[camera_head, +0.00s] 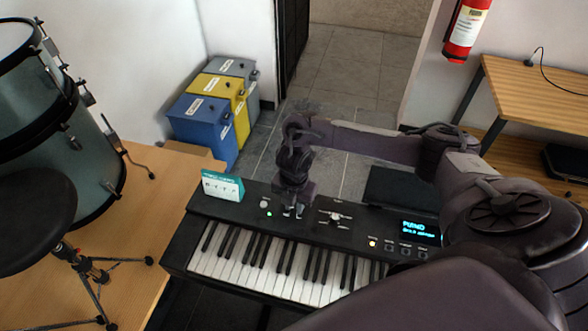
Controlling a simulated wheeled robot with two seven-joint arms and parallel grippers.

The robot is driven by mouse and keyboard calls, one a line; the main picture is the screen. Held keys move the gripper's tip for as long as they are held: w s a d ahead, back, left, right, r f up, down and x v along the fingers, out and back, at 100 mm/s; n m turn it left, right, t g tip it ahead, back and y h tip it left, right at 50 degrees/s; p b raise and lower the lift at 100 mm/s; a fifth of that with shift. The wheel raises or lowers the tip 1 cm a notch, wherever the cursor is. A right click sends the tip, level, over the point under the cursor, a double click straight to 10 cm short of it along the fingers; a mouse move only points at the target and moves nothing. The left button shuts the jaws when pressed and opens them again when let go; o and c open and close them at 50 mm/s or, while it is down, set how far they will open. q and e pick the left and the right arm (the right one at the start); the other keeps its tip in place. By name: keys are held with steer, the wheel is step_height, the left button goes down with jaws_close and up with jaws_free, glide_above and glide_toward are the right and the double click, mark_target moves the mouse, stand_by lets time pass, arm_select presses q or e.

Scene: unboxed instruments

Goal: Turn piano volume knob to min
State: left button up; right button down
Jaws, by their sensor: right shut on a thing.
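The black electronic piano (280,266) stands across the lower middle of the head view, its white and black keys facing me. Its control panel has a small round light control (264,204) at the left and a lit display (415,228) at the right. My right gripper (293,211) points down at the panel, left of its middle, just right of the round control. It is shut on a small knob on the panel; the fingers mostly hide the knob, so its setting cannot be read. My left gripper is not in view.
A small teal and white card (222,187) stands at the piano's back left corner. A drum kit (60,150) on a wooden platform (160,210) is at the left. Blue, yellow and grey bins (203,120) stand behind. A wooden table (530,90) is at the back right.

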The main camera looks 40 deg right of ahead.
mark_target(294, 207)
steer(key=n+b, duration=0.2)
steer(key=n, duration=0.2)
steer(key=shift+w+b, duration=0.1)
steer(key=shift+b, duration=0.25)
steer(key=shift+n+b, duration=0.65)
steer(key=shift+n, duration=0.55)
steer(key=shift+r, duration=0.1)
steer(key=c, duration=1.3)
jaws_free()
steer(key=shift+o, duration=0.2)
step_height(294, 207, up, 8)
steer(key=p, duration=0.3)
